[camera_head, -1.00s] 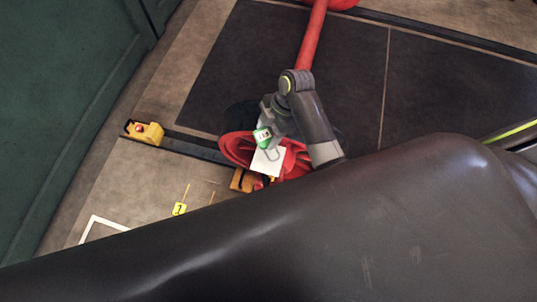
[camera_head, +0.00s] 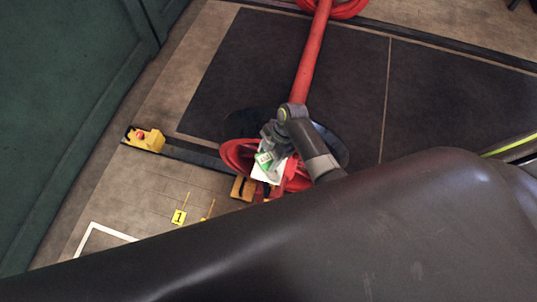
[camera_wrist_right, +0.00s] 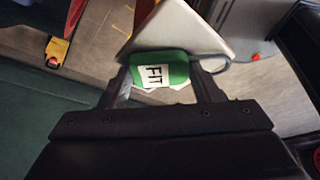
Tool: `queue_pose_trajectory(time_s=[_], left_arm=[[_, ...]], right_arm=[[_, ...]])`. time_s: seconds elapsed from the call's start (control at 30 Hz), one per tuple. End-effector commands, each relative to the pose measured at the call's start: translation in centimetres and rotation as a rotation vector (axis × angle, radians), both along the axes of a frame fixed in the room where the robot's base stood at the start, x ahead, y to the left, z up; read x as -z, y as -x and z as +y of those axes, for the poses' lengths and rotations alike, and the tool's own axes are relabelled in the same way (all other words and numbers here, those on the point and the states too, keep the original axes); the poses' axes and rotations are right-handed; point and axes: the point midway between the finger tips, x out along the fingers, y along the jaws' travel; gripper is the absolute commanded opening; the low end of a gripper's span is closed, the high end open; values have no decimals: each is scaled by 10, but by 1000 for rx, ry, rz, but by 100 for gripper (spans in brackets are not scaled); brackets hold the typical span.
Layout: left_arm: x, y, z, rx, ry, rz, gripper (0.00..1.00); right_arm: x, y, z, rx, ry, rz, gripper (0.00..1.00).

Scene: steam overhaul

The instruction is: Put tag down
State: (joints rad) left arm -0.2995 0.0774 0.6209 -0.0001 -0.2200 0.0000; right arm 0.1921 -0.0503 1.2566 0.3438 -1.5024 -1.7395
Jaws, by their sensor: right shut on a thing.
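A green tag with a white label reading "FIT" (camera_wrist_right: 158,71) is between the fingers of my right gripper (camera_wrist_right: 162,88) in the right wrist view. The gripper is shut on it. In the head view the green tag (camera_head: 264,159) and a white card-like piece beside it hang from my right gripper (camera_head: 276,150), over a red spoked wheel (camera_head: 236,155). I cannot tell whether the tag touches the wheel. My left gripper is not in view.
A yellow block (camera_head: 146,139) sits at the left end of a dark rail. A green wall (camera_head: 70,110) bounds the left.

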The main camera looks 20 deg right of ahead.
Motion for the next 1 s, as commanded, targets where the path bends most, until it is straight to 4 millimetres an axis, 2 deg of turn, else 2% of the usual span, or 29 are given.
queue_pose_trajectory(time_s=[0.27, 0.3, 0.43, 0.77, 0.87, 1.0], left_arm=[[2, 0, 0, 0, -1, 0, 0], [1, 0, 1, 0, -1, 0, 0], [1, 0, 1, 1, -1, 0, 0], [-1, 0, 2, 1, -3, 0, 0], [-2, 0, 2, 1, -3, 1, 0], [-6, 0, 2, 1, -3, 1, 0]], right_arm=[[3, 0, 0, 0, 0, 0, 35], [2, 0, 0, 0, 0, -1, 61], [2, 0, 0, 0, 0, 0, 78], [-1, 0, 0, 1, 0, 0, 79], [-8, -1, -3, 1, 1, -2, 79], [-30, -3, -12, 1, 1, -3, 79]])
